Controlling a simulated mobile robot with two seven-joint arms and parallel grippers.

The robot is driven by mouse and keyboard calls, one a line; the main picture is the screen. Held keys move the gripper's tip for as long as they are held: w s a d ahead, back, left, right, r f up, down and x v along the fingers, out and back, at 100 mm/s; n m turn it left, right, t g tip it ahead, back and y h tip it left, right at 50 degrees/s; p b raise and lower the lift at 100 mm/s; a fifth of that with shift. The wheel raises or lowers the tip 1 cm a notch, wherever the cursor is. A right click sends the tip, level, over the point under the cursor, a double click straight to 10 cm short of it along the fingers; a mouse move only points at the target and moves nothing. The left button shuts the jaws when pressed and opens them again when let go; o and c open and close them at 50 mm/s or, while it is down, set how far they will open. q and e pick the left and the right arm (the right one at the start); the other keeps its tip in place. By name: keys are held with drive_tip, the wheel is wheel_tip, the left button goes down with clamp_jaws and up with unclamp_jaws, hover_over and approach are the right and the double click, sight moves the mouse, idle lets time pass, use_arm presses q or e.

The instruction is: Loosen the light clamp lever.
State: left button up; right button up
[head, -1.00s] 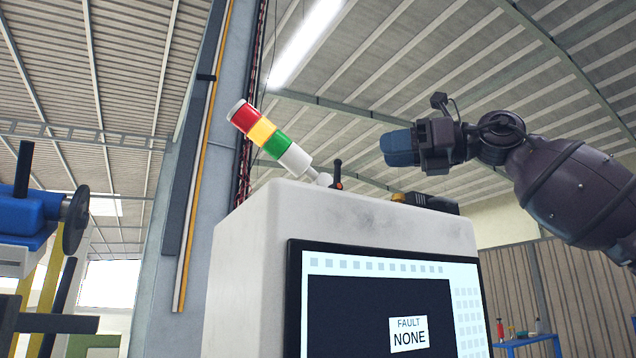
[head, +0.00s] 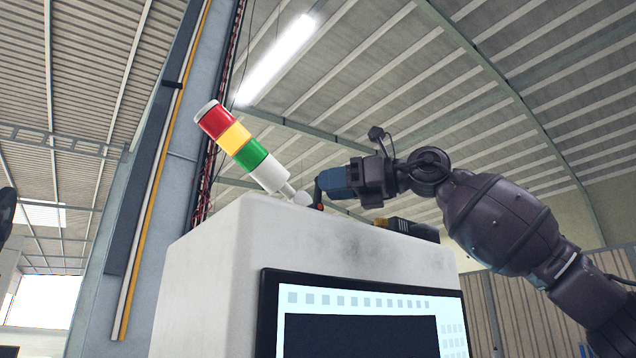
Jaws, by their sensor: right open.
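The signal light (head: 236,140), with red, yellow, green and white sections, leans to the left on top of a white cabinet (head: 200,262). It stands on a short pale stem and joint at the cabinet's top. The clamp lever (head: 317,193), dark with a bit of orange, stands just right of that joint. My right gripper (head: 326,183) is open, with its blue fingers at the lever. The fingers partly hide the lever, and I cannot tell whether they touch it. My left gripper is out of view.
A black and yellow object (head: 408,228) sits on the cabinet top below my right wrist. A black-framed screen (head: 365,305) is on the cabinet's front. A grey column (head: 150,170) with cables rises behind on the left. The space above the cabinet is open.

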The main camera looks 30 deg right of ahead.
drive_tip(key=shift+p+x, duration=0.3)
drive_tip(key=shift+x, duration=1.2)
drive_tip(key=shift+s, duration=0.1)
clamp_jaws()
